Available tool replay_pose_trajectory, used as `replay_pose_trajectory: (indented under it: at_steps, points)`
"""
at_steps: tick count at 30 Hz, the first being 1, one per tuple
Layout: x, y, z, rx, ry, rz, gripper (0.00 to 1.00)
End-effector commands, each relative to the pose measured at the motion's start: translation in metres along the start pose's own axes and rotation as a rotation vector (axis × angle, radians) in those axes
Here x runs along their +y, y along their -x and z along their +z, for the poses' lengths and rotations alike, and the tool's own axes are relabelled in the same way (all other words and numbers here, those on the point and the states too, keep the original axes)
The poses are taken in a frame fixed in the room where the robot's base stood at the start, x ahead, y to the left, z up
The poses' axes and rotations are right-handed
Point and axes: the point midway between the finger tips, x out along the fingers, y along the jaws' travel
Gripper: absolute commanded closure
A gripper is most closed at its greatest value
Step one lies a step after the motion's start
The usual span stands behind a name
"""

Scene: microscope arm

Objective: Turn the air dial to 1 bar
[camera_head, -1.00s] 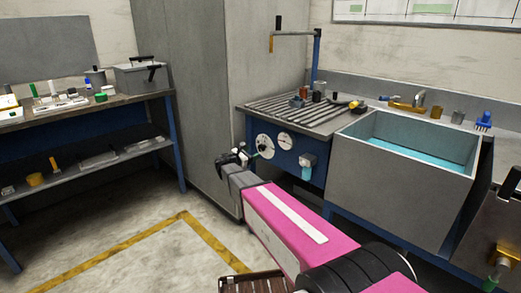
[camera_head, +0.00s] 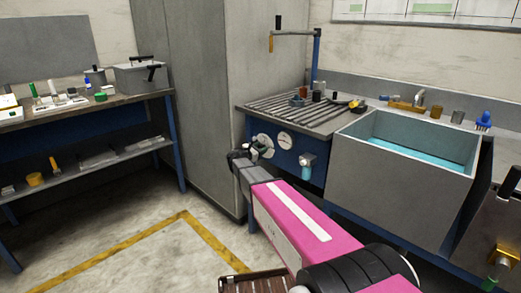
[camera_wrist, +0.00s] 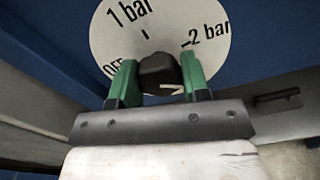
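The air dial (camera_wrist: 106,37) is a round white plate on a blue panel, marked OFF, 1 bar and 2 bar. Its black knob (camera_wrist: 158,70) stands at the plate's lower middle in the wrist view, with a pale mark at its lower right. My gripper (camera_wrist: 160,75) has one green finger on each side of the knob. The knob fills the gap between them, and the fingers look closed on it. The left finger partly covers the OFF label. In the head view my gripper (camera_head: 250,153) is in front of the left dial (camera_head: 264,140), hiding part of it.
A second white dial (camera_head: 285,141) is just right of it. A ribbed worktop (camera_head: 305,112) is above, a sink (camera_head: 400,170) is to the right, and a grey cabinet (camera_head: 190,90) stands at the left.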

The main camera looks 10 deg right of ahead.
Motion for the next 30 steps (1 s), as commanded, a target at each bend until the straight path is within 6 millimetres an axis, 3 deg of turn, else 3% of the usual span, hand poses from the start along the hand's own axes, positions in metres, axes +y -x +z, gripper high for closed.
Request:
replay_pose_trajectory:
  at_steps: [14,30]
  points:
    - [-0.0002,0.0002,0.0,0.0,-0.083,0.0,0.81]
    - [-0.0009,0.0003,-0.0003,0.0,-0.546,0.0,0.81]
